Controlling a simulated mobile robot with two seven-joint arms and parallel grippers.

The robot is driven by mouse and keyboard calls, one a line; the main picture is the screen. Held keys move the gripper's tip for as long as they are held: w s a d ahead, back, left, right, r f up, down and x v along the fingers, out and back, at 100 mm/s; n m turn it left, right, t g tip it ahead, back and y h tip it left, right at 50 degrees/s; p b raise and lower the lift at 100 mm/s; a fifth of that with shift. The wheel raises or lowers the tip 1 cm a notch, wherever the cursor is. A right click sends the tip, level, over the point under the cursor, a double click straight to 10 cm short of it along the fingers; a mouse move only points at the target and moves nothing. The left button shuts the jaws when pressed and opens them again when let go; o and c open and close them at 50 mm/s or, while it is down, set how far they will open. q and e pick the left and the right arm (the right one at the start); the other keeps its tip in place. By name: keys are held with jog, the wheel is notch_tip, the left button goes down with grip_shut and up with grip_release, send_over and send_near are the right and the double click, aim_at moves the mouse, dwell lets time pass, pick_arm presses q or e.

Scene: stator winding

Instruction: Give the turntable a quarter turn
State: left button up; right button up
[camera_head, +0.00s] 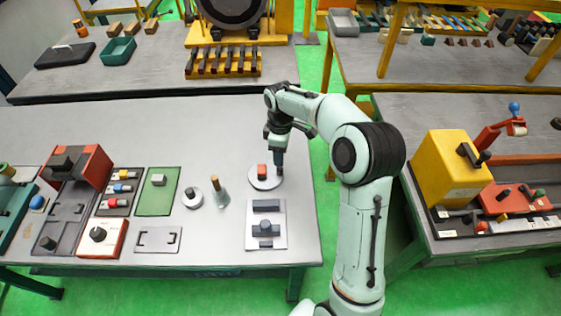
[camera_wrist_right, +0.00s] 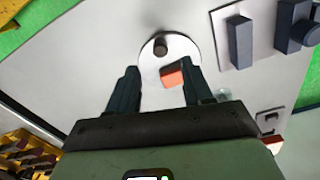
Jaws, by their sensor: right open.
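The turntable (camera_head: 264,185) is a small pale round disc on the near grey table, close to its right side. An orange-red block (camera_head: 262,170) sits on it. In the right wrist view the disc (camera_wrist_right: 150,66) also carries a dark round peg (camera_wrist_right: 161,46) near its rim, and the orange block (camera_wrist_right: 173,78) is between the fingers as seen. My right gripper (camera_head: 279,170) points down at the disc's right side. In the wrist view its two dark fingers (camera_wrist_right: 158,72) are apart with nothing clamped. Whether a fingertip touches the disc is unclear. My left gripper is out of view.
A grey fixture plate (camera_head: 266,230) lies just in front of the disc. A pale bottle-like piece (camera_head: 222,195) and a round knobbed piece (camera_head: 192,197) stand to its left. A green pad (camera_head: 158,190) lies farther left. The table behind the disc is clear.

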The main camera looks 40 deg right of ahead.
notch_tip(320, 180, up, 6)
jog(key=shift+f, duration=0.1)
dwell(0.7)
